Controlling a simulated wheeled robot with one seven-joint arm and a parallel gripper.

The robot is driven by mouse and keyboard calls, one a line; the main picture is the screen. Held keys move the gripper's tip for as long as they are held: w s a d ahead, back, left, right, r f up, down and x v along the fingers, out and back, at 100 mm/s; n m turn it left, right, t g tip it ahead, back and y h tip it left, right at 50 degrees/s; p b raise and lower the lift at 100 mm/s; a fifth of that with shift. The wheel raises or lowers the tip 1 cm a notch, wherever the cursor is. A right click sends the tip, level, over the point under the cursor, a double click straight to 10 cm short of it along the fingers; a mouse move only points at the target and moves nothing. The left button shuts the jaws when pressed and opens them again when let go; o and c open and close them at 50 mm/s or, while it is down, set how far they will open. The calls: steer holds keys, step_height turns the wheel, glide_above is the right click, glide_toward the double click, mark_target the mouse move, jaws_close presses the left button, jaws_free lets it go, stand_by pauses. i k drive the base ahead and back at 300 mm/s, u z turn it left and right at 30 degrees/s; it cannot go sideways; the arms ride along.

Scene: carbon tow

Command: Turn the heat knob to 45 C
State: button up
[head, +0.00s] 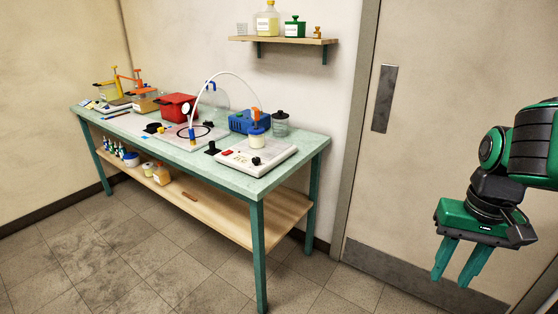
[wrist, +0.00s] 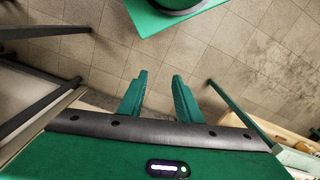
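A white heating unit (head: 240,160) sits at the near right end of the green-topped table. It has a red switch (head: 227,153) and a round black knob (head: 256,161) on its top. The knob's setting and markings are too small to read. My gripper (head: 456,281) hangs at the right in the head view, well away from the table, in front of the door. Its green fingers point down and are apart with nothing between them. The wrist view shows the open fingers (wrist: 160,84) over bare floor.
The table (head: 258,188) has a wooden lower shelf (head: 220,208) with bottles. A blue pump (head: 243,121), a red box (head: 178,106), a plate with a ring (head: 185,138) and a curved hose (head: 222,74) crowd its top. A wall shelf (head: 284,40) hangs above. Floor between table and gripper is clear.

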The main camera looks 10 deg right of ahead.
mark_target(256, 160)
steer(key=z, duration=1.6)
steer(key=k, duration=0.6)
steer(key=u, duration=0.75)
steer(key=i, duration=1)
steer(key=u, duration=0.05)
